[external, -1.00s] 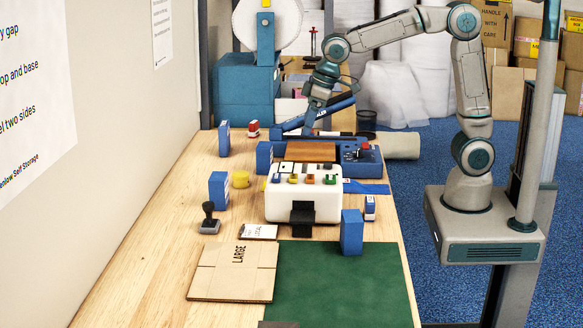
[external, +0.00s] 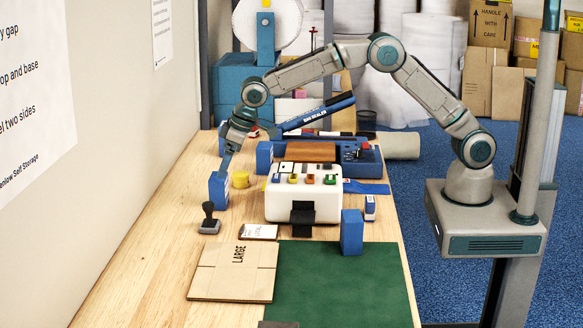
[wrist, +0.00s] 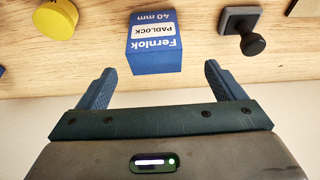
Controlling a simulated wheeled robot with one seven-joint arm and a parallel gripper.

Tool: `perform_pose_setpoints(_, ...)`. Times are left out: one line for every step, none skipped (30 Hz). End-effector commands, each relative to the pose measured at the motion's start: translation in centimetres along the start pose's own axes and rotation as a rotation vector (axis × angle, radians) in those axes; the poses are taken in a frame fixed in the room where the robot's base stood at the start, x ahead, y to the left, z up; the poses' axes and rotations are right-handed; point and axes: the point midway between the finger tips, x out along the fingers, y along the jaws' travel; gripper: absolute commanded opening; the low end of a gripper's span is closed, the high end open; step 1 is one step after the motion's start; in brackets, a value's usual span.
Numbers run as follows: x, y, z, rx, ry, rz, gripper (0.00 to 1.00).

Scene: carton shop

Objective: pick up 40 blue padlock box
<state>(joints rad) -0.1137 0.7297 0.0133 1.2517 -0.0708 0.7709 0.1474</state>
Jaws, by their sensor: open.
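A blue padlock box (external: 218,191) stands on the wooden bench near the wall. In the wrist view the same box (wrist: 153,56) reads "Fernlok 40 mm PADLOCK", upside down. My gripper (external: 226,166) is just above it in the external view, pointing down. In the wrist view my gripper (wrist: 158,75) is open, with the box ahead between its two fingers and a gap on both sides. Similar blue boxes stand farther back (external: 264,158) and at the front right (external: 351,232); their labels are not readable.
A yellow roll (external: 241,180) stands right of the box, and a black-handled stamp (external: 209,218) in front of it. A white machine (external: 303,200) and a blue bag sealer (external: 358,160) occupy the bench's middle. Flat cardboard (external: 232,272) and a green mat (external: 340,285) lie in front.

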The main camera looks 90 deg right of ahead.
Motion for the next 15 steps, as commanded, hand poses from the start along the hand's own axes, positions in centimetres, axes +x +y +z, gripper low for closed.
perform_pose_setpoints(0.9,0.0,0.1,0.0,-0.004,0.0,0.89)
perform_pose_setpoints(1.5,0.0,0.1,0.0,-0.004,0.0,0.89)
perform_pose_setpoints(2.0,0.0,0.0,0.0,-0.002,0.0,0.89)
perform_pose_setpoints(2.5,0.0,0.0,0.0,-0.003,0.0,0.89)
perform_pose_setpoints(2.8,0.0,0.0,0.0,-0.002,0.0,0.89)
perform_pose_setpoints(3.2,0.0,0.0,0.0,-0.001,0.0,0.89)
perform_pose_setpoints(3.4,0.0,0.0,0.0,0.0,0.0,0.89)
perform_pose_setpoints(3.6,0.0,0.0,0.0,0.0,0.0,0.89)
perform_pose_setpoints(3.8,0.1,0.0,0.0,0.0,0.0,0.89)
perform_pose_setpoints(3.9,0.1,0.0,0.0,0.0,0.0,0.89)
perform_pose_setpoints(4.1,0.1,0.1,0.0,-0.001,0.0,0.89)
perform_pose_setpoints(4.3,0.2,0.1,0.001,-0.002,0.0,0.89)
perform_pose_setpoints(4.6,0.2,0.2,0.001,-0.002,0.0,0.89)
perform_pose_setpoints(5.0,0.3,0.3,0.001,-0.002,0.0,0.89)
perform_pose_setpoints(5.6,0.5,0.4,0.001,-0.004,0.001,0.89)
